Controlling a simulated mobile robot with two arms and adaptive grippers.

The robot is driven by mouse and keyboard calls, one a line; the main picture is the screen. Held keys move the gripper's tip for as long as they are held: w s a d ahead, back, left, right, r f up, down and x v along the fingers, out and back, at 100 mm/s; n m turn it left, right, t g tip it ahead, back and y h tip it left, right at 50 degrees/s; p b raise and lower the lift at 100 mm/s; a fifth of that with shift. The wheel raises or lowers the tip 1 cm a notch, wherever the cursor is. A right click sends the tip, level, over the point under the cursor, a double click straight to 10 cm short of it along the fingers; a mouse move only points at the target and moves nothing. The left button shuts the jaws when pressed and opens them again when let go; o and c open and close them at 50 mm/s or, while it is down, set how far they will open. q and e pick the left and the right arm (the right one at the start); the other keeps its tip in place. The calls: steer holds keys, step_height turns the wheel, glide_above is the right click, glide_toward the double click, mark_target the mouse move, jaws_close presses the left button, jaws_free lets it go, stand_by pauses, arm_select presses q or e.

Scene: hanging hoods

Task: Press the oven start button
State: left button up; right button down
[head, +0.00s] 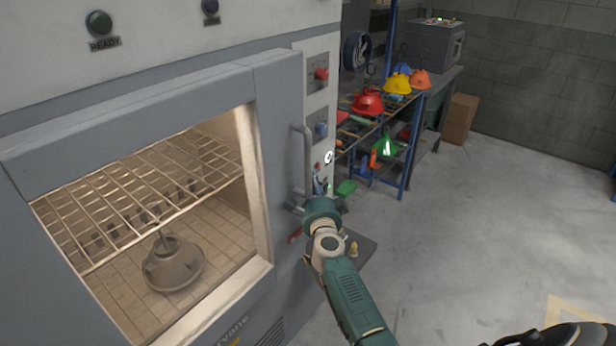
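The grey oven (275,120) fills the left side, with a wire rack and a dull hood (172,264) visible through its window. Its narrow control panel (317,98) at the right carries a red knob (321,74) and a blue knob (321,128). The panel's lower part is largely covered by my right gripper (322,190), which is close in front of it. No start button can be clearly made out there; contact cannot be told. The gripper's fingers are mostly hidden behind the wrist. My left gripper is out of view.
A door handle (307,160) stands out beside the panel. A small dark shelf (362,256) lies below my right wrist. Open concrete floor (470,220) is at the right.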

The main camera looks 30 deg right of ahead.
steer(key=shift+w+a+r, duration=0.25)
steer(key=shift+w+r, duration=0.05)
steer(key=shift+r, duration=0.3)
stand_by(0.3)
steer(key=shift+f, duration=0.15)
steer(key=shift+s+p, duration=0.15)
steer(key=shift+p, duration=0.15)
steer(key=s, duration=0.1)
steer(key=s+d+p, duration=0.1)
steer(key=s+d+f, duration=0.1)
steer(key=s, duration=0.1)
steer(key=shift+p, duration=0.3)
